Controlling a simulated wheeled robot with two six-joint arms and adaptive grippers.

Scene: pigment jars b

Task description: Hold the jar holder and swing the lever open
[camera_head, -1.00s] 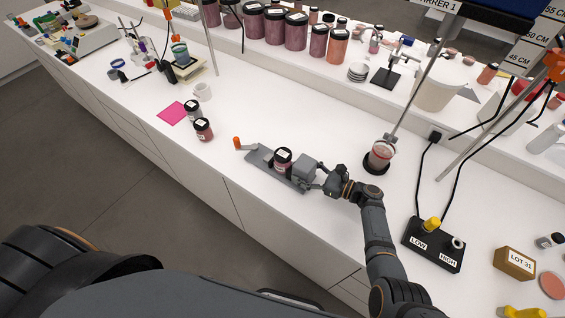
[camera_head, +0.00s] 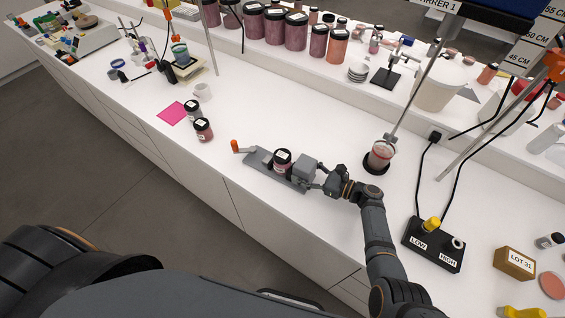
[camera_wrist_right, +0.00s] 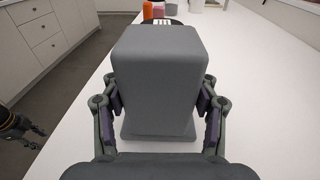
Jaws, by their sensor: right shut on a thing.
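The jar holder (camera_head: 258,160) is a long grey fixture near the bench's front edge. A dark jar with a white lid label (camera_head: 282,161) stands in its middle. The lever's orange handle (camera_head: 235,146) sticks up at the holder's left end; it also shows beyond the block in the right wrist view (camera_wrist_right: 147,11). My right gripper (camera_head: 314,173) is shut on the grey block (camera_head: 304,167) at the holder's right end. In the right wrist view, its fingers press both sides of this block (camera_wrist_right: 158,75). My left gripper (camera_wrist_right: 20,128) shows partly at that view's left edge, its jaws unclear.
Two jars (camera_head: 203,130) and a pink sheet (camera_head: 172,113) lie to the left. A beaker (camera_head: 380,155) under a stirrer stands to the right, with a black switch box (camera_head: 433,245) beyond my right arm. The bench is clear around the holder's left end.

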